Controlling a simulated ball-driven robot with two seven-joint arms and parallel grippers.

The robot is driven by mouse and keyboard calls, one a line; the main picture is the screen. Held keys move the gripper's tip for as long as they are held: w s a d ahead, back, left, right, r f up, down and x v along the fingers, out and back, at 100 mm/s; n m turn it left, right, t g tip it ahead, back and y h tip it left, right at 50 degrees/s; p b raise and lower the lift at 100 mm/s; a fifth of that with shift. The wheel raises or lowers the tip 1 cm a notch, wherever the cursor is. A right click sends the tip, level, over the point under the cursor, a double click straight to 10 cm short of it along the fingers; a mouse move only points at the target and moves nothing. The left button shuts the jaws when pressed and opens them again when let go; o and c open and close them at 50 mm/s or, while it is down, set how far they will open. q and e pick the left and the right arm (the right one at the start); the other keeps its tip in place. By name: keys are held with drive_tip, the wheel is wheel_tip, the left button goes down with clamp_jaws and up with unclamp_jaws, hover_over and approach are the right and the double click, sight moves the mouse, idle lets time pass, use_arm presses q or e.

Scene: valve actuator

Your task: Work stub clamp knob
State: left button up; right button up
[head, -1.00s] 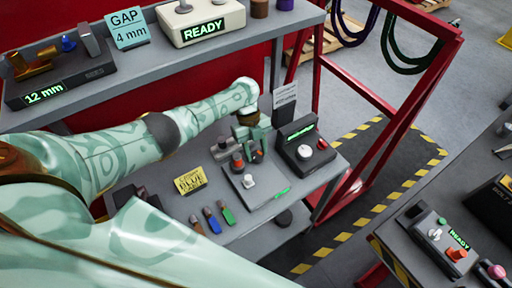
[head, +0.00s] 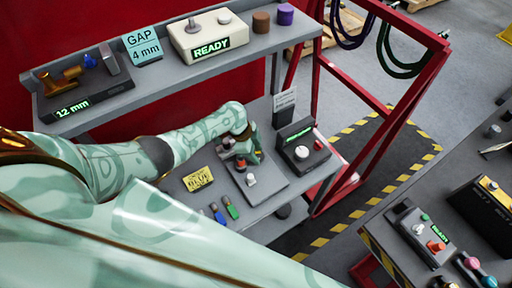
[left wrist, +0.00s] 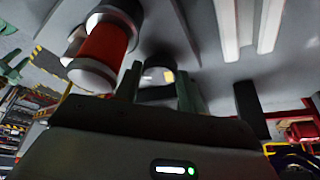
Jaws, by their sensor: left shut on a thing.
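A grey plate (head: 270,190) on the lower bench carries a fixture with a pale knob (head: 250,180) and a small red-orange part (head: 240,163). My left gripper (head: 246,157) is over the back of this plate and hides much of the fixture. In the left wrist view, my left fingers (left wrist: 160,88) are shut on the clamp knob (left wrist: 158,75), a dark piece with a bright face. A red cylinder with silvery ends (left wrist: 103,48) stands just left of the fingers. My right gripper is out of view.
A dark box with a lit green display (head: 304,150) stands close right of the plate. A yellow label (head: 198,179) and blue and green markers (head: 230,207) lie left and in front. The upper shelf (head: 190,75) overhangs behind. A red frame (head: 350,180) stands right.

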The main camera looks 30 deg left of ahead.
use_arm(q)
drive_tip(key=n+t+p, duration=0.1)
drive_tip(key=n+p, duration=0.1)
drive_tip(key=n, duration=0.1)
drive_tip(key=n+t+y+p, duration=0.1)
drive_tip(key=n+p, duration=0.1)
drive_tip(key=n, duration=0.1)
drive_tip(key=shift+s+d+r, duration=0.15)
drive_tip(key=shift+s+r, duration=0.05)
drive_tip(key=n+p, duration=0.1)
drive_tip(key=n, duration=0.1)
drive_tip(key=n+y+p, duration=0.1)
drive_tip(key=n, duration=0.1)
drive_tip(key=n+t+y+p, duration=0.1)
drive_tip(key=shift+s+d+n, duration=0.1)
drive_tip(key=shift+d+n, duration=0.15)
drive_tip(key=shift+n, duration=0.15)
drive_tip(key=n, duration=0.1)
drive_tip(key=n+y+p, duration=0.1)
drive_tip(key=n, duration=0.1)
drive_tip(key=shift+d+f+n+y, duration=0.15)
drive_tip(key=shift+n+y, duration=0.15)
drive_tip(key=shift+d+f+n+y, duration=0.1)
drive_tip(key=shift+n+y, duration=0.3)
drive_tip(key=shift+n, duration=0.8)
drive_tip(key=shift+n+y+b, duration=0.5)
drive_tip(key=shift+n, duration=0.9)
drive_tip(key=o, duration=1)
